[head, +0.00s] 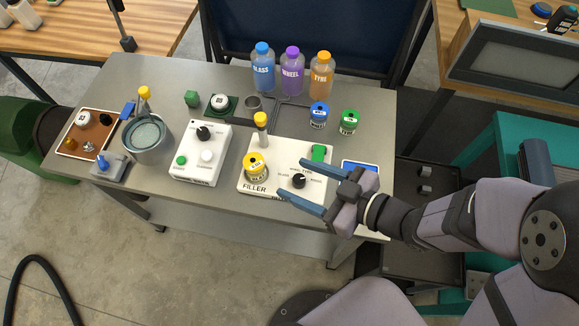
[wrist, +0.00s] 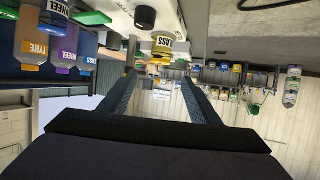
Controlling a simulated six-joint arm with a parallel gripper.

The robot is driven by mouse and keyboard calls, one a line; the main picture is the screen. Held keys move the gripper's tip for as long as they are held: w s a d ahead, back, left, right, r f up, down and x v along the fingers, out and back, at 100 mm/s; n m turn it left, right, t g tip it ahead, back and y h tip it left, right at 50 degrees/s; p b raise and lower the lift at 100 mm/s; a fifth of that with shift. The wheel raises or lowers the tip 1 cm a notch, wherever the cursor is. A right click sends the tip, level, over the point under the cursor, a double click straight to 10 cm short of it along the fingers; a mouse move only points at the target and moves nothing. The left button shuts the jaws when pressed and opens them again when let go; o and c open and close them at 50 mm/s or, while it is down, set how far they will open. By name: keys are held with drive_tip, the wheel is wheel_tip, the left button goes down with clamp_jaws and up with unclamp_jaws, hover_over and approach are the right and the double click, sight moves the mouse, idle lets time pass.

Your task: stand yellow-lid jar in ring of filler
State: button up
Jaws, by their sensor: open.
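The yellow-lid jar (head: 256,163) stands upright on the left front part of the white filler (head: 278,183), above the FILLER lettering. A dark rim shows at its foot, but the jar hides most of the ring there. My gripper (head: 299,179) is open and empty, its blue fingers reaching left over the filler's right part. The jar is apart from both fingers. The filler's spout with a yellow top (head: 262,125) rises behind the jar.
A black knob (head: 299,181) and green button (head: 319,152) sit on the filler near my fingers. Blue-lid (head: 318,116) and green-lid (head: 348,122) jars stand behind right. Three bottles (head: 292,70) line the back. A white control box (head: 201,153) and grey pot (head: 148,138) stand left.

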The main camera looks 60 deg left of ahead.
drive_tip(key=shift+w+d+r, duration=0.1)
drive_tip(key=shift+d, duration=0.15)
